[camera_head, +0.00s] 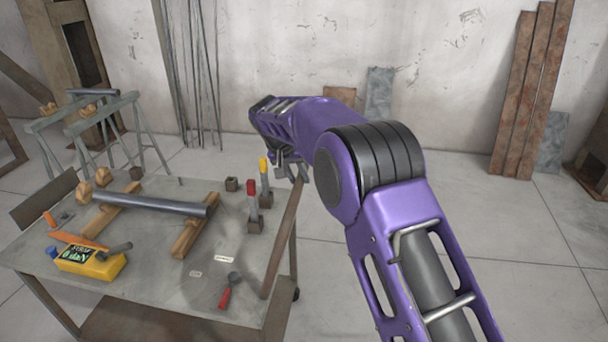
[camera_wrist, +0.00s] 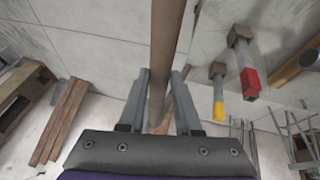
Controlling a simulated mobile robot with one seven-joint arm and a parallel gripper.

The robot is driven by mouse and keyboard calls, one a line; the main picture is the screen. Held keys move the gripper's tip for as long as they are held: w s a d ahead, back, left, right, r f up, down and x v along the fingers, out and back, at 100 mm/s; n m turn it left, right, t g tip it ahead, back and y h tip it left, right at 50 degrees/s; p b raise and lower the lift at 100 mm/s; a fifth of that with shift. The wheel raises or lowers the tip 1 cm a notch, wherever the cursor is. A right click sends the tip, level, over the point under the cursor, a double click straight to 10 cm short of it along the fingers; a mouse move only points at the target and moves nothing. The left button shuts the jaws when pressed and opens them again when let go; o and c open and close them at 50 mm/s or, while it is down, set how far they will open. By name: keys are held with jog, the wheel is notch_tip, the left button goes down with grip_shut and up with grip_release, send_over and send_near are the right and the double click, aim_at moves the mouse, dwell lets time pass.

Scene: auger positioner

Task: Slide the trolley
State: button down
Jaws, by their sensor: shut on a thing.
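The trolley (camera_head: 140,279) is a grey metal cart with a flat top and a lower shelf. It stands at the left in the head view. A brown handle bar (camera_head: 285,230) runs along its right end; in the wrist view this bar (camera_wrist: 167,45) passes between the grey fingers. My gripper (camera_head: 296,170) is at the far end of the bar, partly hidden behind my purple arm. In the wrist view my gripper (camera_wrist: 160,95) is shut on the bar, with a finger on each side.
On the trolley lie a grey pipe (camera_head: 155,204) on wooden supports, a yellow gauge box (camera_head: 90,263), a red-handled tool (camera_head: 227,292) and upright red (camera_head: 252,203) and yellow-handled (camera_head: 265,178) tools. Sawhorses (camera_head: 95,130) stand behind left. Planks (camera_head: 527,90) lean on the wall.

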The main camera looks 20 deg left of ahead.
jog(key=shift+s+a, duration=0.15)
jog(key=shift+a, duration=0.15)
jog(key=c, duration=0.6)
grip_release()
jog(key=shift+a, duration=0.1)
jog(key=shift+r, duration=0.25)
jog(key=p+v, duration=0.1)
jog(key=v, duration=1.5)
jog(key=shift+s+r, duration=0.3)
jog(key=shift+r, duration=0.05)
